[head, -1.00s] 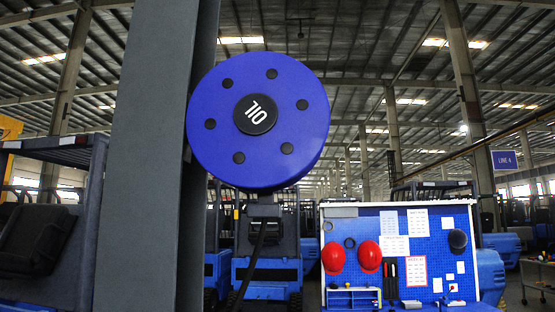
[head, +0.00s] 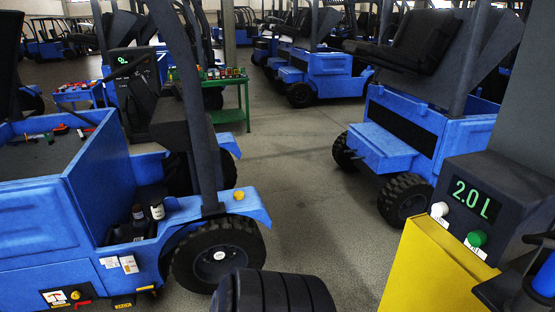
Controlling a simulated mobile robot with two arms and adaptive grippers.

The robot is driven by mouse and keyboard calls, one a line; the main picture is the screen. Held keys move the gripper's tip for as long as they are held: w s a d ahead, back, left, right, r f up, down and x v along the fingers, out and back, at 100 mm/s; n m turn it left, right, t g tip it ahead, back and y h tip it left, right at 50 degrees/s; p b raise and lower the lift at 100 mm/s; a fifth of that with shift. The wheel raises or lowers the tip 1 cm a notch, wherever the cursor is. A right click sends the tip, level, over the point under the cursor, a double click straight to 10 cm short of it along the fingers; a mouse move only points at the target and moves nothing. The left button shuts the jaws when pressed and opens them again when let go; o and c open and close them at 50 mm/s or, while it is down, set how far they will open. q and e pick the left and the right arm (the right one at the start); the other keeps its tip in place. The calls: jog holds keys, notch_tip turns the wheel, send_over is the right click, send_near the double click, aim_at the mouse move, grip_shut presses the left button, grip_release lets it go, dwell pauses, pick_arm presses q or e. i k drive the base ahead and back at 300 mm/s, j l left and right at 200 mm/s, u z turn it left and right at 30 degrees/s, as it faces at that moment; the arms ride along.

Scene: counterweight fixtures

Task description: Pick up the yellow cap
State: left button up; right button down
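A small yellow cap (head: 239,195) sits on top of the blue fender (head: 243,206) of the nearest blue vehicle, left of the picture's middle, above a black wheel. It looks upright and nothing touches it from above.
A yellow cabinet (head: 432,272) with a dark 2.0 L display unit (head: 476,198) stands at the right. A black ribbed object (head: 275,292) is at the bottom middle. Dark bottles (head: 157,208) stand in the near vehicle. Grey floor (head: 305,190) is clear between the vehicles.

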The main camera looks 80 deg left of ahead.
aim_at(238, 195)
jog(key=u, duration=3.95)
jog(key=i+l, duration=0.25)
jog(key=i+l+u, duration=0.15)
jog(key=l, duration=0.3)
jog(key=i+l, duration=0.25)
jog(key=l, duration=0.15)
jog(key=i+l+u, duration=0.1)
jog(key=i+l, duration=0.15)
jog(key=l, duration=0.15)
jog(key=i+l+u, duration=0.1)
jog(key=l, duration=0.3)
jog(key=i+l, duration=0.25)
jog(key=l, duration=0.15)
jog(key=i+l+u, duration=0.1)
jog(key=l, duration=0.35)
jog(key=i+l+u, duration=0.1)
jog(key=i+l, duration=0.15)
jog(key=l, duration=0.15)
